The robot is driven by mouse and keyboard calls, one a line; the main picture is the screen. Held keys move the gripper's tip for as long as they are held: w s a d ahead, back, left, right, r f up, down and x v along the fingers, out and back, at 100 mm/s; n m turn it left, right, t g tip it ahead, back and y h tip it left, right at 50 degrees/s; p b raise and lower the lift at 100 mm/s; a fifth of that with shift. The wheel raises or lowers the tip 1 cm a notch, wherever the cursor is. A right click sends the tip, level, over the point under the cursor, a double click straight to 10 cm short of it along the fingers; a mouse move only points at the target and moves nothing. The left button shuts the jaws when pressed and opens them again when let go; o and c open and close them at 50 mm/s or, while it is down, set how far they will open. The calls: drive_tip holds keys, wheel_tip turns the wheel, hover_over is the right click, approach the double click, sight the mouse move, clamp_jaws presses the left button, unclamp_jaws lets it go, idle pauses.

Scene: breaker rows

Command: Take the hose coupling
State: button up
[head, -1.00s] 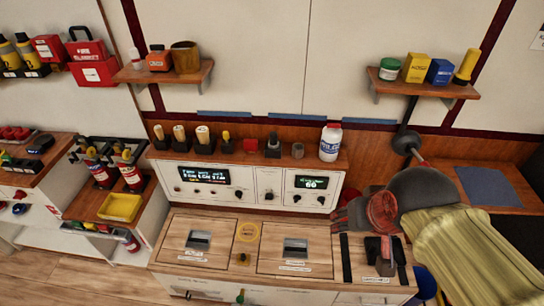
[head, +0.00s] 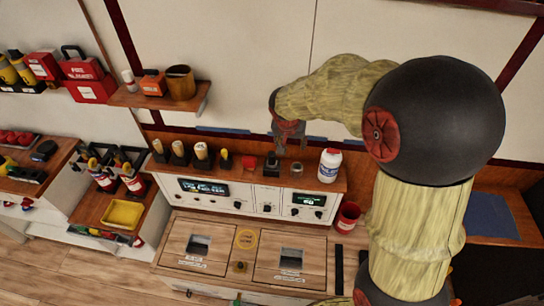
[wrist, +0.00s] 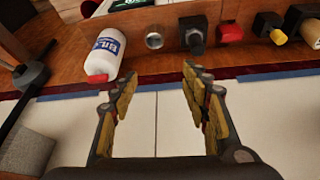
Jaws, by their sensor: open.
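My gripper (head: 288,145) is above the back ledge in the head view. In the wrist view its two fingers (wrist: 157,80) are apart with nothing between them. A short grey metal cylinder (head: 297,167), which looks like the hose coupling, stands on the ledge. It also shows in the wrist view (wrist: 154,41), beyond the gap between the fingertips and apart from them. A dark grey piece in a black holder (head: 271,161) stands to its left in the head view; it also shows in the wrist view (wrist: 196,40). I cannot tell for certain which is the coupling.
A white bottle (head: 330,165) stands right of the cylinder, and a red block (head: 249,162) stands farther left. Several held tools line the ledge's left part. The wall rises close behind. A red cup (head: 347,217) is by the console's right end.

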drive_tip(key=p, duration=0.4)
approach(272, 155)
drive_tip(key=x, duration=0.2)
drive_tip(key=shift+m, duration=0.3)
drive_tip(key=shift+p+x, duration=0.5)
drive_tip(key=shift+x, duration=3.85)
drive_tip(key=shift+w+a, duration=0.1)
drive_tip(key=c, duration=0.3)
drive_tip(key=c, duration=0.8)
clamp_jaws()
